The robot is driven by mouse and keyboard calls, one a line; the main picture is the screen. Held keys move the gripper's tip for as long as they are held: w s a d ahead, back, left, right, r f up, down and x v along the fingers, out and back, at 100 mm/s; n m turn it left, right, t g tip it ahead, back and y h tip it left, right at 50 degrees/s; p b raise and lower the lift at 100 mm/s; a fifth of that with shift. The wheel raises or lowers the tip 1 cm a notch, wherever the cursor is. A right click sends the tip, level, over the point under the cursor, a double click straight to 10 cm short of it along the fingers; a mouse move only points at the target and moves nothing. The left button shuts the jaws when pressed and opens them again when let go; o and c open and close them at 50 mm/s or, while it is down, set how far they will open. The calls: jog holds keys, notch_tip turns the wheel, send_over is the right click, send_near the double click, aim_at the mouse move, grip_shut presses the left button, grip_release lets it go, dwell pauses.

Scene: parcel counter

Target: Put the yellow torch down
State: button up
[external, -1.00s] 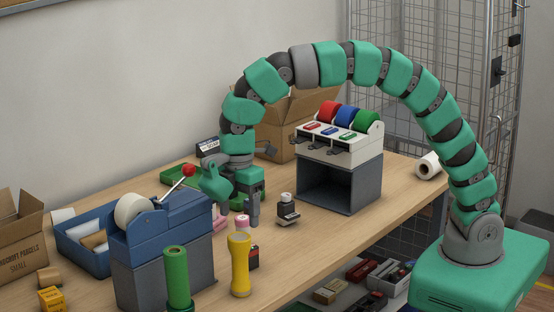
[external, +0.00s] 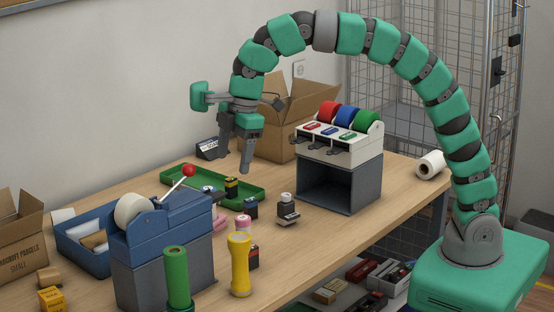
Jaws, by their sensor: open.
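The yellow torch (external: 240,265) stands upright on the wooden counter near its front edge, wide head at the top. It is apart from my gripper. My gripper (external: 235,160) is open and empty, raised above the counter behind the torch, over the area of the green tray. A green torch-like cylinder (external: 178,278) stands to the left of the yellow torch, in front of the blue tape dispenser. A small dark block (external: 254,257) is partly hidden behind the yellow torch.
A green tray (external: 262,190) with small items lies behind. A blue tape dispenser with a red-knobbed lever (external: 189,170) stands at left. A dark stamp (external: 288,210) and a three-roll dispenser (external: 340,142) on a grey stand are at right. Cardboard boxes stand behind and far left.

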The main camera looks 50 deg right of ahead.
jog(key=w+d+r+m+t+y, duration=0.1)
jog(key=w+d+r+m+t, duration=0.3)
jog(key=d+r, duration=0.65)
jog(key=w+d+r+m+t+y, duration=0.1)
jog(key=w+d+r+m+t, duration=0.35)
jog(key=d+r, duration=0.65)
jog(key=s+d+r+m+t+h, duration=0.1)
jog(key=s+d+r+m+t, duration=0.1)
jog(key=d+r, duration=0.5)
jog(key=s+d+r+m+t+h, duration=0.2)
jog(key=s+d+r+m, duration=0.3)
jog(key=d, duration=0.6)
notch_tip(320, 180, up, 2)
jog(key=shift+s+r+t, duration=0.1)
jog(key=shift+s+t, duration=0.05)
jog(key=shift+t, duration=0.6)
